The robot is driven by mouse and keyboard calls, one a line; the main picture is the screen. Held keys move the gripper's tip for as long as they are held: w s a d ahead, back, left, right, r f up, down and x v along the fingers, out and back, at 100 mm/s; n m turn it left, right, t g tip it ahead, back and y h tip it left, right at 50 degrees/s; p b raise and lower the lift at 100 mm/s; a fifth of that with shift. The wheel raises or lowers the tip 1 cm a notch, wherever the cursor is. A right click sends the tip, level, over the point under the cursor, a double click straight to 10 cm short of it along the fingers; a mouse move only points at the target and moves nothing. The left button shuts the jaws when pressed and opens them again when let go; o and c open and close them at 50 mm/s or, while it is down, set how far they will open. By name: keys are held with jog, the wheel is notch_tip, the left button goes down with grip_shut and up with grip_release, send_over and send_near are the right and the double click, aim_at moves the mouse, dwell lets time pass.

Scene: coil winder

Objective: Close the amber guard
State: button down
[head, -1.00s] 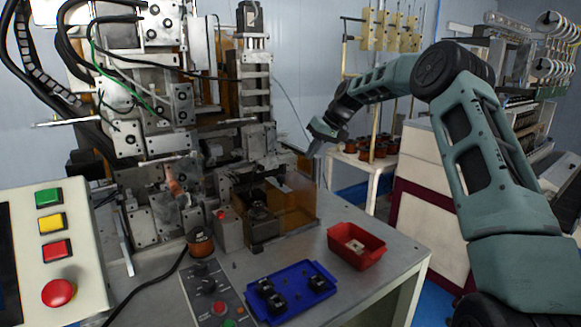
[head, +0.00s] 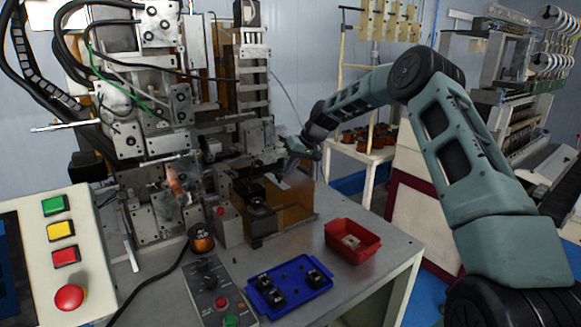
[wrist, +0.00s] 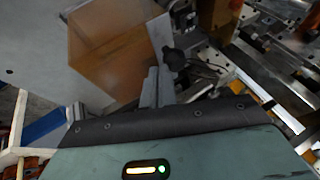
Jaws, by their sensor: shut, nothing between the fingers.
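The amber guard (head: 292,205) is a see-through amber panel low on the front right of the winder, beside a dark fixture (head: 259,205). In the wrist view the guard (wrist: 115,60) is a large amber box-like sheet left of the fingers. My gripper (head: 287,170) is shut and empty, pointing down at the guard's upper edge. In the wrist view its grey fingers (wrist: 157,88) sit close to the guard's right edge and a dark knob (wrist: 177,58). I cannot tell whether they touch the guard.
A blue tray (head: 292,300) with several black parts and a red bin (head: 368,238) stand on the table in front. A control box (head: 212,295) and a copper spool (head: 202,240) are left of them. A white spool stand (head: 370,160) is behind my arm.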

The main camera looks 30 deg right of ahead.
jog(key=a+b, duration=0.4)
jog(key=a, duration=0.9)
jog(key=shift+s+a, duration=0.15)
jog(key=shift+s, duration=0.1)
jog(key=shift+a, duration=0.1)
jog(key=shift+r, duration=0.1)
